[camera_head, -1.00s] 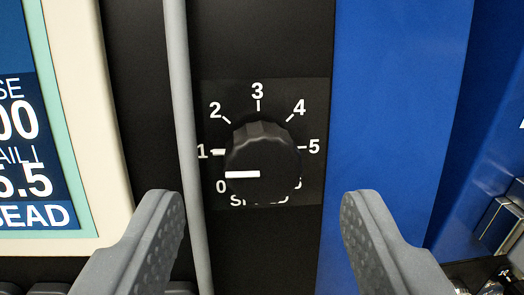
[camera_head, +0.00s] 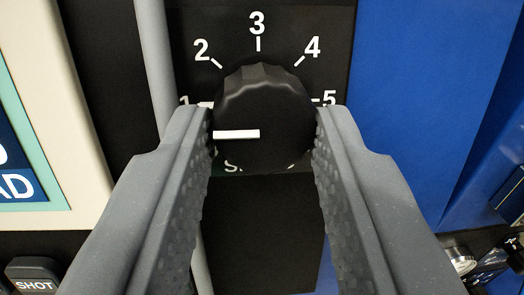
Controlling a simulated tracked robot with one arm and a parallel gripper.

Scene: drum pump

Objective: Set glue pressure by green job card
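A black round knob (camera_head: 264,118) with a white pointer line fills the middle of the view on a dark panel. The pointer lies flat to the left, a little below the tick for 1. The numbers 2, 3, 4 and 5 show around the dial; the 1 is partly covered and the 0 is hidden. A label below starts with "S"; the rest is hidden. My gripper (camera_head: 264,122) has one finger on each side of the knob, tips against its left and right sides with hardly any gap. No green job card is in view.
A grey vertical tube (camera_head: 156,60) runs close to the left of the dial. A cream-framed screen (camera_head: 20,180) is at the left, with a dark SHOT button (camera_head: 34,275) below it. A blue panel (camera_head: 410,80) fills the right side.

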